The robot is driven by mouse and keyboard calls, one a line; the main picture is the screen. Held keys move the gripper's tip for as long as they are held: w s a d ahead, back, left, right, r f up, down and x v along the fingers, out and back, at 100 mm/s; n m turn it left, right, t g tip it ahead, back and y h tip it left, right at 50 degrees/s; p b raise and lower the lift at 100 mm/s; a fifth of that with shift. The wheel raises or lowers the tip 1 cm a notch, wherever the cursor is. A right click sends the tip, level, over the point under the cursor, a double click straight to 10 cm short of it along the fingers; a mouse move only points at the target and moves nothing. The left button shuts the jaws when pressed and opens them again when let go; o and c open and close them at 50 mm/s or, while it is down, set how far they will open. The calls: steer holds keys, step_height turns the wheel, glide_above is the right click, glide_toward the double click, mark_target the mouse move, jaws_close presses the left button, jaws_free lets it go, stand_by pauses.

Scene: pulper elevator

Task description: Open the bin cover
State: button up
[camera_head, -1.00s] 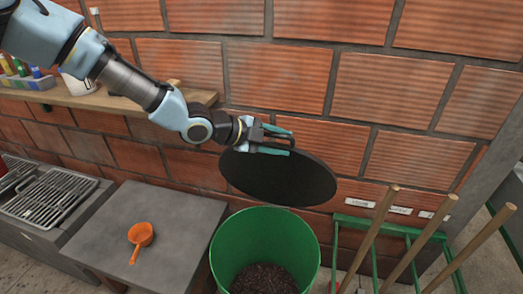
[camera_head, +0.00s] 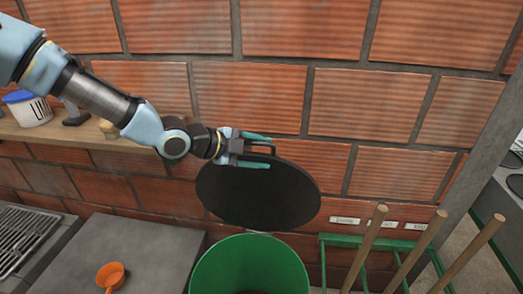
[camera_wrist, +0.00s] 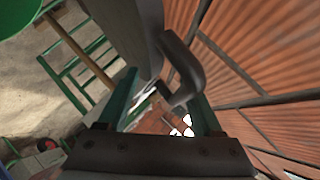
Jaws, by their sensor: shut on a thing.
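The bin cover (camera_head: 258,193) is a black round disc, tilted up nearly upright behind and above the green bin (camera_head: 250,266). The bin's mouth is open toward me. My gripper (camera_head: 262,151) is at the upper edge of the cover, with its teal fingers shut on the cover's handle (camera_head: 272,149). In the wrist view, the dark curved handle (camera_wrist: 182,68) shows between the two fingers of my gripper (camera_wrist: 165,103). The cover's grey face (camera_wrist: 123,30) fills the upper middle there. The cover's lower edge is close to the bin's back rim; I cannot tell whether they touch.
A brick wall (camera_head: 250,95) stands close behind the cover. A green rack (camera_head: 345,240) with several wooden-handled tools is right of the bin. A grey counter (camera_head: 160,260) with an orange scoop (camera_head: 111,276) is on the left, below a wooden shelf (camera_head: 80,132).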

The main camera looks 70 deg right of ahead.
steer(key=shift+w+a, duration=0.15)
steer(key=v, duration=1)
steer(key=shift+a+r, duration=0.15)
steer(key=shift+a, duration=0.05)
steer(key=shift+w, duration=0.2)
steer(key=w+a+f+m+t+y, duration=0.2)
steer(key=w+a+f+m+t, duration=0.1)
steer(key=w+a+m, duration=0.8)
steer(key=w+a+f+m+t+y, duration=0.3)
steer(key=w+a+m, duration=0.6)
steer(key=a, duration=0.4)
steer(key=w+a+r+m+t+y, duration=0.1)
steer(key=w+a+r+m+y, duration=0.1)
steer(key=a+m, duration=0.6)
steer(key=w+a+r+m+t+y, duration=0.2)
steer(key=a+m, duration=0.5)
steer(key=a, duration=1.3)
steer(key=shift+w+r+m+y, duration=0.3)
steer(key=shift+w+r+m, duration=0.1)
steer(key=shift+w+r, duration=0.1)
